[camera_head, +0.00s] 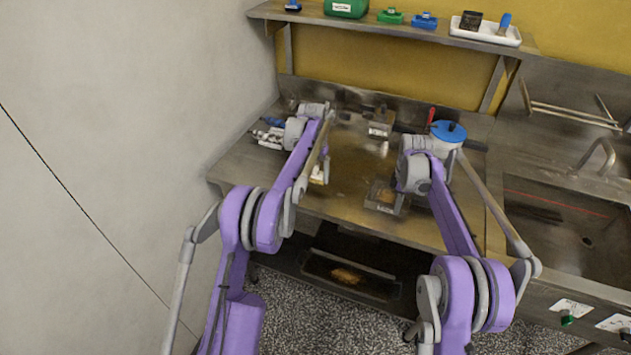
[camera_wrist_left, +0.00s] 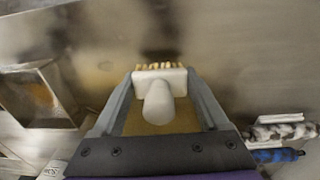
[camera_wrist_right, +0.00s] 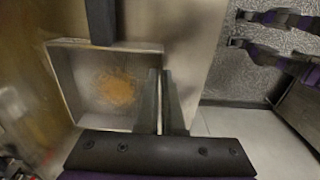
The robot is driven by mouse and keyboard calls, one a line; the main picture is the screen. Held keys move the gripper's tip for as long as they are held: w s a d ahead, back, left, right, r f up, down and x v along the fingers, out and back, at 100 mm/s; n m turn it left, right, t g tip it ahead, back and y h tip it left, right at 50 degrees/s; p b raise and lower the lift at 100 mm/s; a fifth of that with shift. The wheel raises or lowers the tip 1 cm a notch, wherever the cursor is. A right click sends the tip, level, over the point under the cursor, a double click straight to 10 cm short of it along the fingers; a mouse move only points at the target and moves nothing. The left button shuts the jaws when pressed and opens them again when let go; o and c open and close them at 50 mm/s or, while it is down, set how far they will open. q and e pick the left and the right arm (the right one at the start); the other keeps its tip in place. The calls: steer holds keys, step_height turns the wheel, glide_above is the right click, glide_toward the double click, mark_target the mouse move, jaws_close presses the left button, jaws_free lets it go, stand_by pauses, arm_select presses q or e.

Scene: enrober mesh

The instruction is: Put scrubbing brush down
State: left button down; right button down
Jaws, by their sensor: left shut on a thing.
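The scrubbing brush (camera_wrist_left: 158,97) has a white block, a rounded grip and tan bristles. My left gripper (camera_wrist_left: 159,82) is shut on it, one finger at each side of the block. In the head view the brush seems to be the small white and tan thing (camera_head: 318,174) over the steel table (camera_head: 345,165), partly behind my arm. I cannot tell whether its bristles touch the steel. My right gripper (camera_wrist_right: 160,75) looks shut and empty, its fingers close together over a square metal tray (camera_wrist_right: 70,80) with brown residue.
A second metal container (camera_head: 380,128) stands at the table's back. A rolled whitish thing (camera_wrist_left: 285,132) and a blue-handled tool (camera_wrist_left: 277,155) lie at the table's left. A sink (camera_head: 570,225) is further right.

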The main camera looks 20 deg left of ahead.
mark_target(316, 182)
arm_select(q)
steer(key=shift+f, duration=1.6)
steer(key=shift+f, duration=0.15)
steer(key=shift+f, duration=0.1)
